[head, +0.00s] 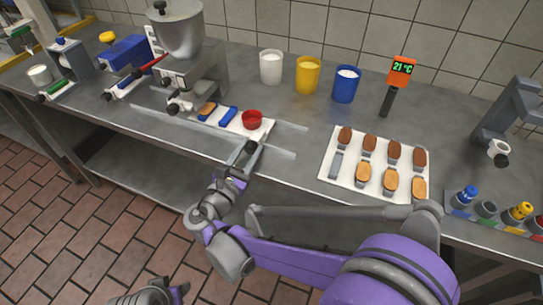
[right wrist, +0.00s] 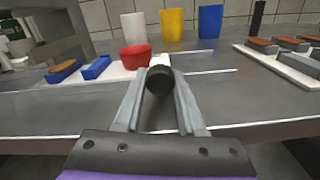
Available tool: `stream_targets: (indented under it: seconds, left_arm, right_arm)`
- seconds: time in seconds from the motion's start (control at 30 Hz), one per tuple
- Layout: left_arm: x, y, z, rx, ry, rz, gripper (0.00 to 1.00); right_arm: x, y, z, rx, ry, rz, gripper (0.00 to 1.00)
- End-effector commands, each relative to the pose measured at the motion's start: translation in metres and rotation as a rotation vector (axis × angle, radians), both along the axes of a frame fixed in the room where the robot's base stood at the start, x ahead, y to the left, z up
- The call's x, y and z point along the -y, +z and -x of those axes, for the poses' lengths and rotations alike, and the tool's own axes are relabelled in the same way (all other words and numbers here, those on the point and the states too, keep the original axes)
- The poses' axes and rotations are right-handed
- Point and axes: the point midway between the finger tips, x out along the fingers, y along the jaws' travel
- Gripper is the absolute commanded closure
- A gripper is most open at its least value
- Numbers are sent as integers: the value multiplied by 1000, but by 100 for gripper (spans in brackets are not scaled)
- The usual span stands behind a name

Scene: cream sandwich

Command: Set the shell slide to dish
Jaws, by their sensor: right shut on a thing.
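A white slide plate (head: 185,113) lies on the steel counter, in front of the mixer. A blue holder with a tan shell on it (head: 207,108), a blue holder with no shell visible (head: 228,116) and a red dish (head: 252,120) stand along it. The red dish also shows in the right wrist view (right wrist: 136,57). My right gripper (head: 247,155) is at the counter's front edge, just in front of the red dish.
A mixer (head: 180,35) stands behind the slide. White (head: 271,67), yellow (head: 307,75) and blue (head: 346,84) cups stand at the back. A white tray of brown and tan shells (head: 342,185) is at the right. Pale rails flank the slide.

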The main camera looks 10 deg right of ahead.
Motion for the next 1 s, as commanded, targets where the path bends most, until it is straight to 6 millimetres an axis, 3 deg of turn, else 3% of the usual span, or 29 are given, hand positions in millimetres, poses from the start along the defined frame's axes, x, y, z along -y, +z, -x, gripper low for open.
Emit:
stream_targets:
  seconds: [0.03, 0.3, 0.6, 0.8, 1.0]
  left_arm:
    - [0, 1, 0, 0, 0, 0, 50]
    - [0, 5, 0, 2, 0, 0, 50]
    - [0, 12, 0, 4, 0, 0, 50]
    - [0, 15, 1, 5, 0, 0, 50]
    - [0, 17, 1, 6, 0, 0, 50]
  right_arm:
    - [-15, 0, -9, 0, 6, -2, 100]
    - [-77, 0, -51, 0, 4, -1, 100]
    - [-136, 0, -90, 0, 4, -1, 100]
    - [-159, 0, -107, -1, 3, -2, 100]
    - [-170, 0, -115, -1, 2, -2, 100]
